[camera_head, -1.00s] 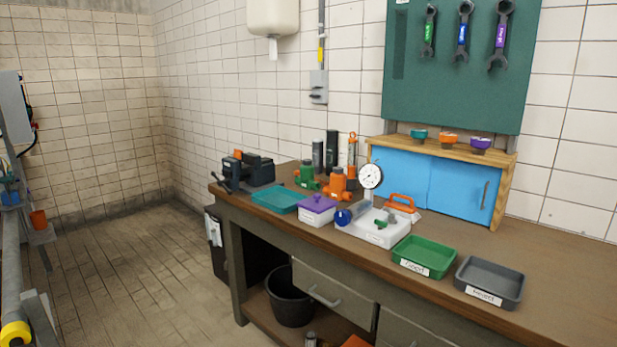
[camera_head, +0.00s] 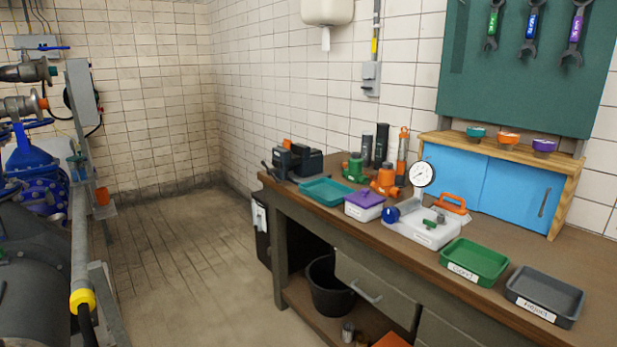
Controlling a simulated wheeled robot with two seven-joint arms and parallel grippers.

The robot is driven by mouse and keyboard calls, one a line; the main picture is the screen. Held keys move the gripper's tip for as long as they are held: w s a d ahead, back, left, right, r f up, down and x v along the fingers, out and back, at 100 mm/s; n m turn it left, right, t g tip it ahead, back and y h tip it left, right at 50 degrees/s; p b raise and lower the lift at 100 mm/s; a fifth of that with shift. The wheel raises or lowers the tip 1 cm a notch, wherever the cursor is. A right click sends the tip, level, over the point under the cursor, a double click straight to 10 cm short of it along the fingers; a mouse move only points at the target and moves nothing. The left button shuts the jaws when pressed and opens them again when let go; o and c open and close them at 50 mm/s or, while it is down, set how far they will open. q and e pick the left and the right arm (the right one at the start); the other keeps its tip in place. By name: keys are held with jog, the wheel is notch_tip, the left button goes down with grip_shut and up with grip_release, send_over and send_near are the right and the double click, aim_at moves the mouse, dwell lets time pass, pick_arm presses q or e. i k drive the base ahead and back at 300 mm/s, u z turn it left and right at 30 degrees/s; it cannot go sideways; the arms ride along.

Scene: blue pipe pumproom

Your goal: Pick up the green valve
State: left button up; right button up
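A green valve body (camera_head: 355,168) stands on the workbench (camera_head: 400,262), toward its back left part. An orange valve body (camera_head: 385,181) of similar shape stands just to its right and nearer. A small green piece with a handle (camera_head: 430,224) lies on a white box (camera_head: 418,231) beside the pressure gauge (camera_head: 421,174). Neither of my grippers shows in the head view.
A teal tray (camera_head: 326,191) and a purple-lidded box (camera_head: 364,205) are in front of the green valve. Green (camera_head: 474,261) and grey (camera_head: 545,296) trays are at the right. Blue pipework (camera_head: 35,165) stands at left; the floor between is clear.

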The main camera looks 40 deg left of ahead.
aim_at(360, 179)
jog(key=u, duration=1.75)
jog(key=i, duration=2.85)
jog(key=z, duration=2.15)
